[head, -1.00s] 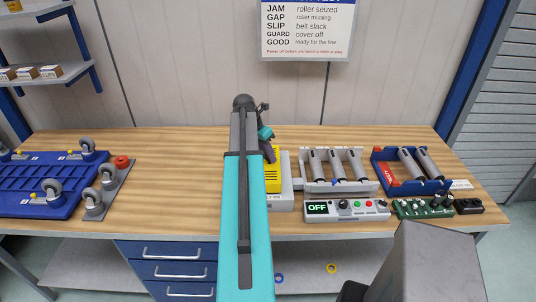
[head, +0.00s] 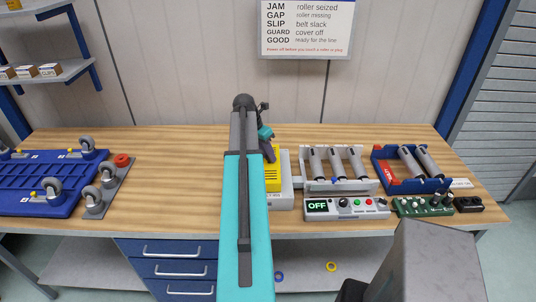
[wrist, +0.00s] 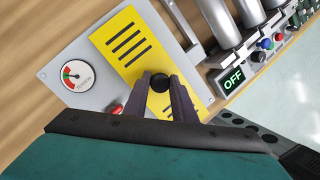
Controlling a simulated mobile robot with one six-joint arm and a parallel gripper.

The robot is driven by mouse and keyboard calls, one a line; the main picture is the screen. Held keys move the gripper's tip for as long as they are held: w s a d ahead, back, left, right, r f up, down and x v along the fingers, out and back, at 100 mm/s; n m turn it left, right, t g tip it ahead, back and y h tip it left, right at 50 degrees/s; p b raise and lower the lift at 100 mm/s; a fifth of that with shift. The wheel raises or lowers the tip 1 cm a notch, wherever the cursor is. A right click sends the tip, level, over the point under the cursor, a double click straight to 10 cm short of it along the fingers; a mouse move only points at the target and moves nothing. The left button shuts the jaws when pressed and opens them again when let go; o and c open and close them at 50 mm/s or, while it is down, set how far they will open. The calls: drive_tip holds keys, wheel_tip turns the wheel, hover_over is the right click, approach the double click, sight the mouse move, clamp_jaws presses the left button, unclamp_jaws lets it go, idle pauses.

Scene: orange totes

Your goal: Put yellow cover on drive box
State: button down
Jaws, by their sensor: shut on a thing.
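The yellow cover (wrist: 124,42) has black slots and a black knob (wrist: 160,82). My gripper (wrist: 159,84) is shut on that knob in the wrist view. The cover lies over the grey drive box (wrist: 50,72), which carries a round gauge (wrist: 77,76) and a red button (wrist: 116,109). Whether the cover is seated or slightly above the box, I cannot tell. In the head view my arm hides part of the cover (head: 273,178) and the box (head: 284,203); the gripper's fingertips are hidden there.
A roller frame (head: 340,186) stands right of the box, behind a control panel reading OFF (head: 347,209). A blue tray with rollers (head: 411,170) and a green circuit board (head: 423,207) are farther right. A blue wheeled frame (head: 40,183) lies left. The bench between is clear.

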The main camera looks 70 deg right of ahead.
drive_tip(key=shift+f, duration=0.2)
idle(0.3)
drive_tip(key=c, duration=1.4)
unclamp_jaws()
drive_tip(key=shift+b+v, duration=2.25)
drive_tip(key=shift+v, duration=4.65)
drive_tip(key=shift+s, duration=0.2)
